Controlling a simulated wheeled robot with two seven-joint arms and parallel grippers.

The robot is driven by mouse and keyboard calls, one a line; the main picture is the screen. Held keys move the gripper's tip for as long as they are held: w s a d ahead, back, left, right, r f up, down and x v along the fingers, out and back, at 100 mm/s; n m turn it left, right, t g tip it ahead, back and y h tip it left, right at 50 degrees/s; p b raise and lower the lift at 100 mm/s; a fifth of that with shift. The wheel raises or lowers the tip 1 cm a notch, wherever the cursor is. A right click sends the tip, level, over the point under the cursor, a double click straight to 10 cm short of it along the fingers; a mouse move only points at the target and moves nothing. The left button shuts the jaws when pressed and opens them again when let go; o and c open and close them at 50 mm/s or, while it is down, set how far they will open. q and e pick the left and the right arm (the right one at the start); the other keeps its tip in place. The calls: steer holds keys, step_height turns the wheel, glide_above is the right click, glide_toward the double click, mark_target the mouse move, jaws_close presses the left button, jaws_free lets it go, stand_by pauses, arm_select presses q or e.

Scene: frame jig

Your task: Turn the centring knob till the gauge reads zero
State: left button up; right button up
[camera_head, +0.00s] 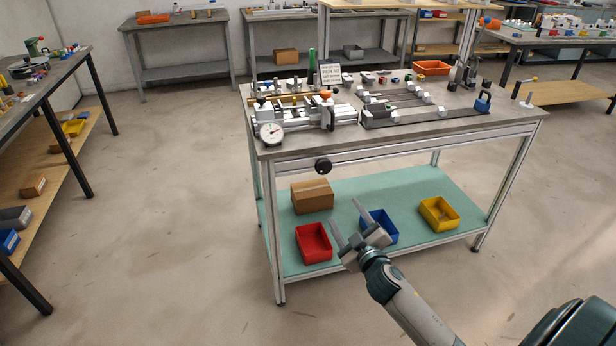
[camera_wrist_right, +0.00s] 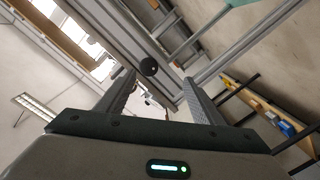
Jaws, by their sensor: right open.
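The black round centring knob (camera_head: 323,166) sits on the front of the workbench, below the tabletop edge. It also shows in the right wrist view (camera_wrist_right: 149,66), beyond and between the fingers. The white round gauge (camera_head: 271,132) stands at the bench's front left corner, to the left of and above the knob; its reading is too small to tell. My right gripper (camera_head: 348,217) is open and empty, apart from the knob and below it in the picture, in front of the lower shelf. It shows in the right wrist view (camera_wrist_right: 160,92) with its fingers spread. My left gripper is not in view.
The workbench (camera_head: 500,118) carries a jig with rails, a sign (camera_head: 330,74) and an orange bin (camera_head: 431,67). Its lower shelf (camera_head: 370,190) holds a cardboard box (camera_head: 312,196) and red (camera_head: 314,242), blue and yellow bins. Open floor lies to the left.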

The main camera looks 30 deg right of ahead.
mark_target(324, 169)
steer(key=r, duration=0.3)
steer(key=shift+w+r, duration=0.2)
steer(key=shift+w, duration=0.05)
steer(key=x, duration=1.7)
steer(key=shift+w+r+p, duration=0.2)
steer(key=shift+r+p, duration=0.1)
steer(key=shift+p, duration=0.1)
steer(key=c, duration=1)
